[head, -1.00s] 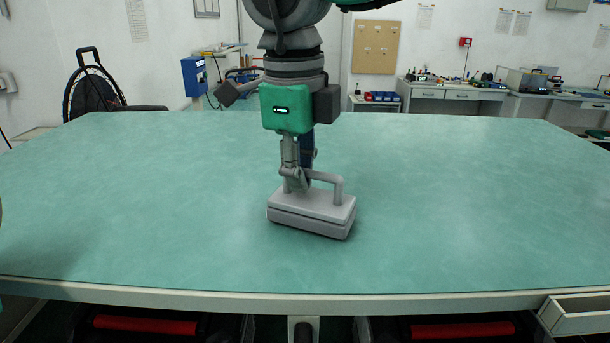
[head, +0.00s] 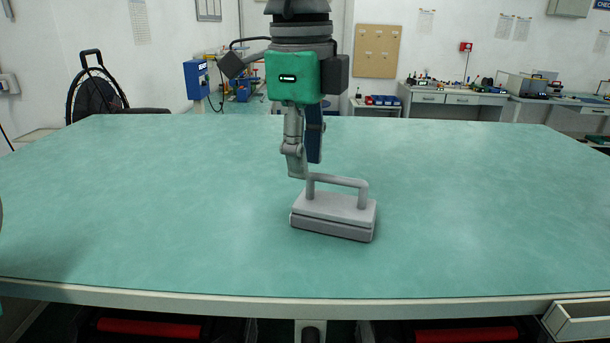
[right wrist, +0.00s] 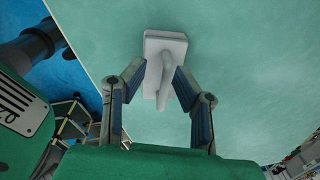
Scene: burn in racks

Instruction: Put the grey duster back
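The grey duster (head: 332,216), a block with a raised bar handle, sits flat on the green table top near the middle of the head view. My right gripper (head: 309,170) is above it, with its fingers close to the left end of the handle. In the right wrist view the duster (right wrist: 166,48) lies beyond the spread fingertips (right wrist: 160,80), and its handle shows in the gap between them. The fingers stand apart. Whether one touches the handle cannot be told. My left gripper is not in view.
The green table (head: 470,200) is otherwise clear around the duster. An open drawer or tray (head: 580,318) is at the front right edge. Workbenches (head: 450,98) and a pegboard (head: 376,50) stand behind, beyond the table.

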